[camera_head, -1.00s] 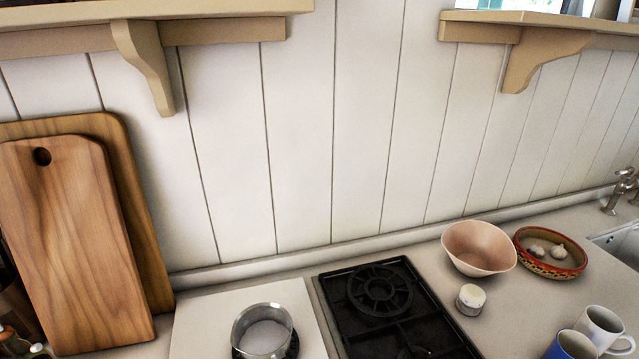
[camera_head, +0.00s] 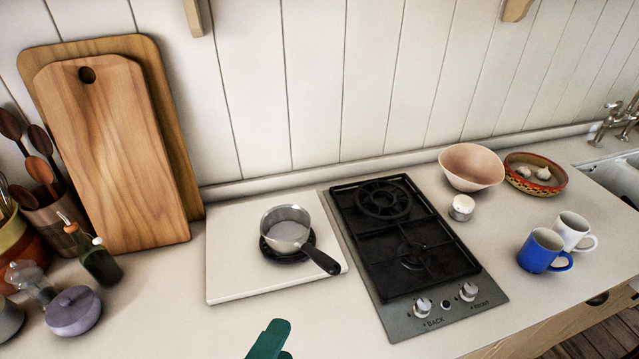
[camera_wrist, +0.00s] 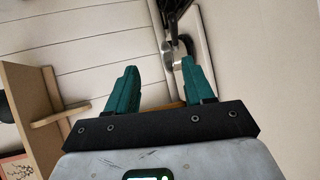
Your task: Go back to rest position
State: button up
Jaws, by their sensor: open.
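My gripper (camera_wrist: 160,88) shows in the wrist view with two green fingers apart and nothing between them. In the head view a green finger of my gripper (camera_head: 268,340) shows at the bottom edge, in front of the white board; the rest is cut off. A metal saucepan (camera_head: 287,228) with a black handle stands on a black trivet (camera_head: 268,256) on the white board (camera_head: 235,285), apart from the gripper. Part of what looks like the saucepan (camera_wrist: 169,62) shows beyond the fingers in the wrist view.
A black gas hob (camera_head: 400,240) lies right of the board. A blue mug (camera_head: 543,251), a white mug (camera_head: 573,230), a pink bowl (camera_head: 471,167) and a patterned dish (camera_head: 535,175) stand further right. Cutting boards (camera_head: 115,160), a bottle (camera_head: 100,262) and a purple pot (camera_head: 73,311) are at left.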

jog(key=w+d+f+m+g+y, duration=0.1)
jog(key=d+f+m+g, duration=0.45)
jog(key=d, duration=0.75)
jog(key=w+d+f+m+g+y, duration=0.1)
jog(key=d+f+m+g, duration=0.1)
jog(key=d+f+m, duration=0.65)
jog(key=s+d+f+m+y, duration=0.25)
jog(key=s+d, duration=0.25)
jog(key=d, duration=0.5)
jog(key=s+f+g+b, duration=0.2)
jog(key=s+f+b, duration=0.3)
jog(key=f, duration=0.2)
jog(key=s+d+f+g+b, duration=0.1)
jog(key=s+f+b, duration=0.3)
jog(key=f, duration=0.4)
jog(key=shift+s+f+g+b, duration=0.35)
jog(key=shift+g+b, duration=0.15)
jog(key=shift+g, duration=0.35)
jog(key=shift+n, duration=0.25)
